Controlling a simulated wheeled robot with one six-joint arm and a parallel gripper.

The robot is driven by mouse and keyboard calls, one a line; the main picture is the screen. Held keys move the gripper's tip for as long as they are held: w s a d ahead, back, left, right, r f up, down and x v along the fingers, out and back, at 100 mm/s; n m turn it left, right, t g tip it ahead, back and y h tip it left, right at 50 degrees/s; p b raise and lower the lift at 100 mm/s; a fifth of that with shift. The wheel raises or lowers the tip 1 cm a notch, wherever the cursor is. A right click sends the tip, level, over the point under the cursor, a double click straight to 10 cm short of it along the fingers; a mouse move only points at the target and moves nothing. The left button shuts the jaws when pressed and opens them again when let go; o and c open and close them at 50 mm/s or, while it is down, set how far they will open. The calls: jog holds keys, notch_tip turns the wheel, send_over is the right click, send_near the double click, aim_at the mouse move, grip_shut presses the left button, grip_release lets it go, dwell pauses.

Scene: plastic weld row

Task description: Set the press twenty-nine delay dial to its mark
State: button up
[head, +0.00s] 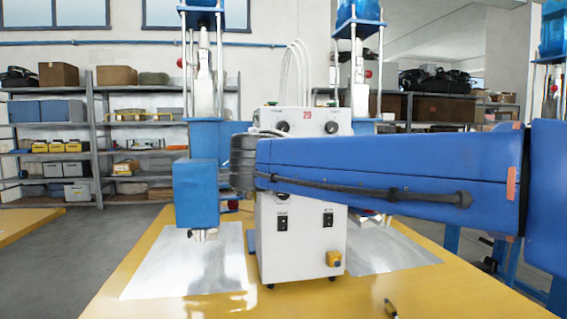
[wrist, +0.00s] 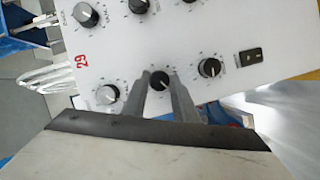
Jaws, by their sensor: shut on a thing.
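The white control box of press twenty-nine (head: 302,235) stands on the yellow bench in the head view. In the wrist view its panel (wrist: 200,30) is tilted and bears a red 29. My gripper (wrist: 159,77) is shut on a black dial (wrist: 159,81) with a pale pointer line, one finger on each side. Its scale ticks are largely covered by the fingers, so the mark cannot be read. The dial's label is too small to read. In the head view my blue arm crosses the box front and hides much of the panel, including the held dial.
Similar dials sit close on both sides, one left (wrist: 107,94) and one right (wrist: 209,68), with another row above (wrist: 85,14). A black switch (wrist: 250,56) is further right. Pale metal sheets (head: 190,265) lie beside the box. Shelves (head: 92,125) stand behind.

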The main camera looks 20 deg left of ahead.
jog(key=shift+f+n+t+h, duration=0.15)
jog(key=shift+n+t+h, duration=0.2)
jog(key=shift+n, duration=0.55)
jog(key=o, duration=1)
jog(key=shift+o, duration=0.2)
jog(key=s+d+r, duration=0.1)
jog(key=s+d, duration=0.1)
jog(key=s, duration=1.5)
jog(key=shift+d+r, duration=0.15)
jog(key=shift+d, duration=0.2)
jog(key=shift+s, duration=0.1)
